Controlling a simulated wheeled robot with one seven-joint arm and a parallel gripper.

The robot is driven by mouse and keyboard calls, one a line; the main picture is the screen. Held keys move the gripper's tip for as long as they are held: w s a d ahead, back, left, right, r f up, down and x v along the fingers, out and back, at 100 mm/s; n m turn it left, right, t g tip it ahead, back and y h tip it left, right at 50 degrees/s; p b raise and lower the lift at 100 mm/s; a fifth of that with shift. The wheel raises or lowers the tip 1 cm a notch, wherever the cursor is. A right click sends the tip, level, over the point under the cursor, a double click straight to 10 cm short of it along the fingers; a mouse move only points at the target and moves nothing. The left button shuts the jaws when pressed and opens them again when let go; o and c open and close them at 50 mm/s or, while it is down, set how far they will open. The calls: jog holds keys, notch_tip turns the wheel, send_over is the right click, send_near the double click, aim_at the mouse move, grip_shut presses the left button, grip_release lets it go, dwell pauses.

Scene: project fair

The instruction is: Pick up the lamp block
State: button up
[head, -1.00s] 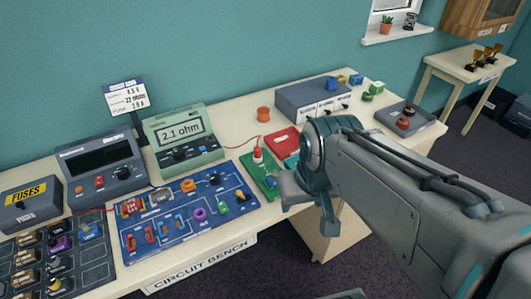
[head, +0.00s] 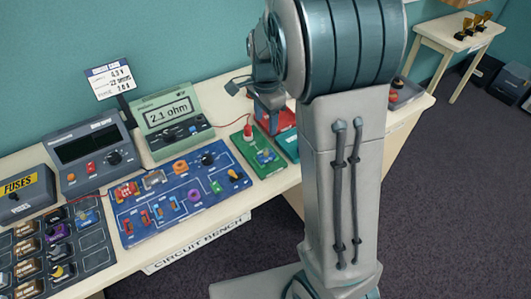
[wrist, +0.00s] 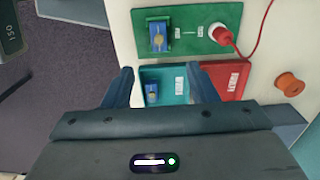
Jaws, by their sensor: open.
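In the wrist view, a small blue block (wrist: 152,92) with a round pale-gold top lies in the teal tray (wrist: 180,76). A similar, larger-looking blue block (wrist: 158,38) sits on the green test board (wrist: 200,15). It also shows on the board in the head view (head: 266,157). I cannot read which of the two is the lamp block. My gripper (wrist: 161,69) is open and empty above the teal tray, with the tray's block between its fingers in the picture. The fingers' height above it is unclear. In the head view, my arm hides most of the tray.
A red plug (wrist: 221,34) with a red cable stands on the green board. A red tray (wrist: 226,82) adjoins the teal one, and an orange knob (wrist: 289,84) is beside it. The blue circuit board (head: 180,200) and meter (head: 172,122) stand left.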

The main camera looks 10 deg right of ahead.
aim_at(265, 148)
notch_tip(265, 148, down, 8)
jog(key=shift+f+p, duration=0.1)
jog(key=shift+p, duration=0.3)
jog(key=shift+s+a+f+p, duration=0.1)
jog(key=shift+f+p, duration=0.3)
jog(key=shift+f, duration=1)
jog(key=shift+s+a+f+p, duration=0.1)
jog(key=shift+f+p, duration=0.3)
jog(key=shift+f, duration=1)
grip_shut()
jog(key=shift+r, duration=0.1)
jog(key=shift+w+r, duration=0.1)
jog(key=shift+r, duration=0.35)
jog(key=r, duration=0.1)
jog(key=r+b, duration=0.1)
jog(key=r, duration=0.1)
jog(key=shift+d+r, duration=0.15)
jog(key=shift+d, duration=0.15)
jog(key=s+d+r, duration=0.2)
jog(key=d+r, duration=0.7)
jog(key=d, duration=0.2)
jog(key=shift+s+r, duration=0.35)
